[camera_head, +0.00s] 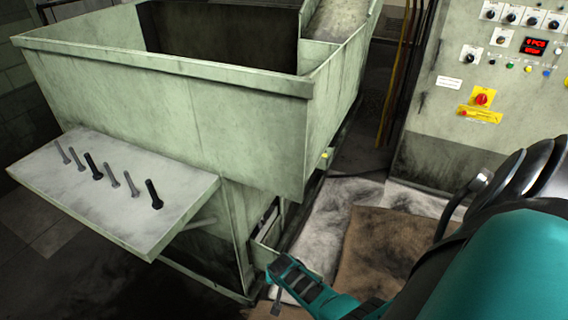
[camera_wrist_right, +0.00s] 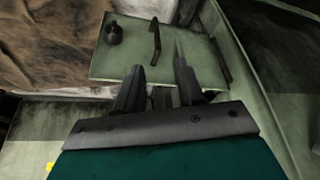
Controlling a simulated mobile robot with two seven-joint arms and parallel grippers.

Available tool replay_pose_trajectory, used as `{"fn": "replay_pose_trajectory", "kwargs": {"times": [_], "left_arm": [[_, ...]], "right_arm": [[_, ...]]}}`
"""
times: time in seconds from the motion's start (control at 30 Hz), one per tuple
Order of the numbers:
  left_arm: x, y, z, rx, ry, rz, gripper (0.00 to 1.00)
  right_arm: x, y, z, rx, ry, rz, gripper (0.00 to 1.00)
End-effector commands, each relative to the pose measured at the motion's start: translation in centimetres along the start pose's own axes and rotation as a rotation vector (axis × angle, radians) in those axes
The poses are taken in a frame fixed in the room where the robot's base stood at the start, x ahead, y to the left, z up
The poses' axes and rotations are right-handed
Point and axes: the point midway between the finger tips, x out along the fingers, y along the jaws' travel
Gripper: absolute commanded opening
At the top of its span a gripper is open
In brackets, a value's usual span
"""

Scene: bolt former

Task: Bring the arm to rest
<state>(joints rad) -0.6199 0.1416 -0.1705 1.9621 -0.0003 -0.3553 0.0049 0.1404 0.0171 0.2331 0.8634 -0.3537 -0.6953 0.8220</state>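My right arm (camera_head: 495,265) comes in from the lower right in the head view, with its teal wrist end (camera_head: 290,275) low in front of the green machine's base. In the right wrist view my right gripper (camera_wrist_right: 160,68) has its two dark fingers apart, with no object seen held between them. The fingers appear clear of the handle, though the distance is hard to tell. My left gripper is in neither view.
A large green bin (camera_head: 190,110) stands beside the arm. A grey shelf (camera_head: 130,225) on its front holds several upright bolts (camera_head: 96,168). A control cabinet (camera_head: 445,120) with a red switch (camera_head: 481,98) stands at right. Stained cardboard (camera_head: 385,245) covers the floor between.

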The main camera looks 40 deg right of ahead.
Motion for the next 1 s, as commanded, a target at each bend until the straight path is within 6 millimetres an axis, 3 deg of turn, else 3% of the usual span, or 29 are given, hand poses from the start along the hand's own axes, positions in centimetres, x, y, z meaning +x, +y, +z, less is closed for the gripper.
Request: {"fn": "replay_pose_trajectory", "kwargs": {"times": [0.7, 0.87, 1.0], "left_arm": [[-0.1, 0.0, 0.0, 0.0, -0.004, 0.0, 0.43], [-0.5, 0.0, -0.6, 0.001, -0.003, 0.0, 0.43], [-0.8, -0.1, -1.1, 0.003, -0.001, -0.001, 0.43]], "right_arm": [[-0.5, 0.3, -0.2, -0.037, 0.024, -0.017, 0.38], [-3.1, 0.5, -0.4, -0.202, 0.119, -0.103, 0.38], [-7.6, -0.5, 0.8, -0.41, 0.23, -0.229, 0.38]]}}
